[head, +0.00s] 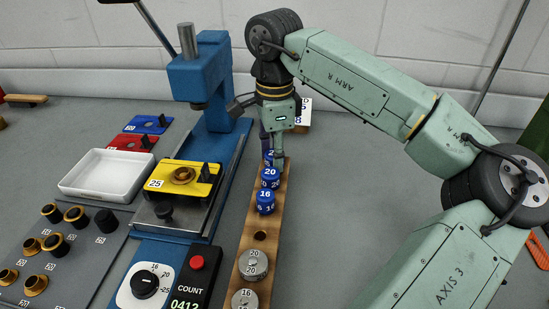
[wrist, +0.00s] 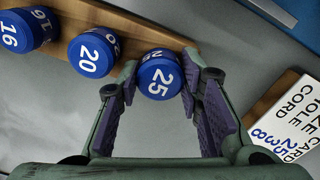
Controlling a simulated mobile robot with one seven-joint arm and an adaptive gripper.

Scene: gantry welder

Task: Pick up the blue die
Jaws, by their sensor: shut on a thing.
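Three blue dies with white numbers stand in a row along a wooden rack (head: 247,222). The 16 die (head: 265,203) is nearest, the 20 die (head: 270,178) is behind it, and the 25 die (wrist: 160,75) is farthest. My gripper (head: 273,152) is at the far end of the row, its fingers pointing down. In the wrist view its two fingers are on either side of the 25 die, shut on it. In the head view that die is mostly hidden by the fingers. I cannot tell whether it is clear of the rack.
The 20 die stands close beside the held one. Grey dies (head: 253,264) sit in the rack's near end, past an empty hole. A blue press (head: 205,75) stands to the left. A printed card (wrist: 285,120) is near my gripper's right side.

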